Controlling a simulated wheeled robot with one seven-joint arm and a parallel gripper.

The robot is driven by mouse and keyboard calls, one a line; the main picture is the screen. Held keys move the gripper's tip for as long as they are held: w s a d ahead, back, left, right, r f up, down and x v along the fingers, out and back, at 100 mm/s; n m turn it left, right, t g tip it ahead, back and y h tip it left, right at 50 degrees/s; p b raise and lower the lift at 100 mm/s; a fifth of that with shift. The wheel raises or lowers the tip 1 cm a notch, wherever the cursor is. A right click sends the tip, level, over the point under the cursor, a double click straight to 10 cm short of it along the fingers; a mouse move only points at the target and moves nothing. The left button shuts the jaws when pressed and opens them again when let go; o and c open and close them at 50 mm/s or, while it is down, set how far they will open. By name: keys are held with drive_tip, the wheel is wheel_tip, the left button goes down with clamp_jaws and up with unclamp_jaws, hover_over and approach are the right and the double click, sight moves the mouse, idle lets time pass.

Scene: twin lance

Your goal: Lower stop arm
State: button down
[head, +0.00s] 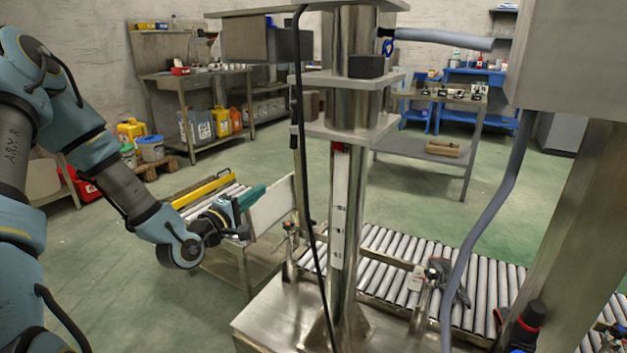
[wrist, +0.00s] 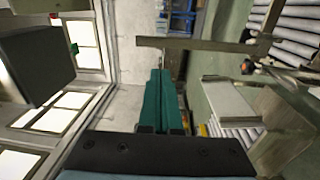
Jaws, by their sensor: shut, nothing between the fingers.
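My gripper (head: 251,197) has teal fingers, closed together and empty. It is left of the steel column, above the left roller section, close to a pale upright panel (head: 273,209); I cannot tell whether they touch. In the wrist view the teal fingers (wrist: 166,98) lie side by side, with nothing between them. I cannot say for certain which part is the stop arm.
The steel column (head: 348,190) with a black cable stands right of my gripper. A grey hose (head: 487,200) hangs at the right. A yellow rail (head: 203,190) borders the left rollers (head: 212,199). Green floor (head: 200,312) is open at the lower left.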

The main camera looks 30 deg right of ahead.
drive_tip(key=p, duration=0.1)
approach(297, 163)
drive_tip(key=shift+h, duration=0.3)
drive_tip(key=x, duration=0.6)
drive_tip(key=shift+w+d+f, duration=0.2)
drive_tip(key=shift+d, duration=0.2)
